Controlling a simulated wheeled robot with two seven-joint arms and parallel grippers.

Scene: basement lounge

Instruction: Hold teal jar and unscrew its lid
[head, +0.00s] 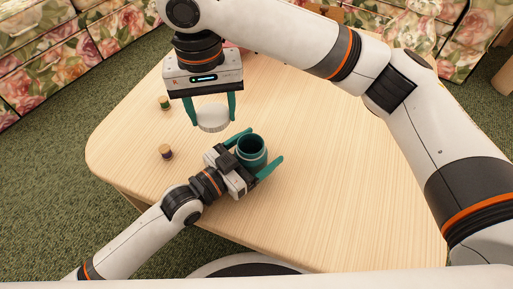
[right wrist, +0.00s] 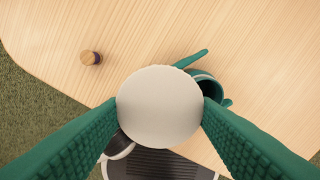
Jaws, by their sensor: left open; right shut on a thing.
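The teal jar (head: 252,151) stands on the table with its mouth uncovered and its dark inside showing. My left gripper (head: 266,143) is open, with one finger on each side of the jar; I cannot tell whether they touch it. The round white lid (head: 213,117) is off the jar, between the fingers of my right gripper (head: 212,121), which is shut on it above the table. In the right wrist view the lid (right wrist: 159,107) fills the middle and partly hides the jar (right wrist: 208,86) behind it.
The pale wooden table (head: 330,190) has much free room to the right of the jar. Two small spool-like things, one green (head: 165,103) and one brown (head: 166,152), stand near its left side. Floral sofas (head: 60,45) stand beyond. My right arm crosses above the table.

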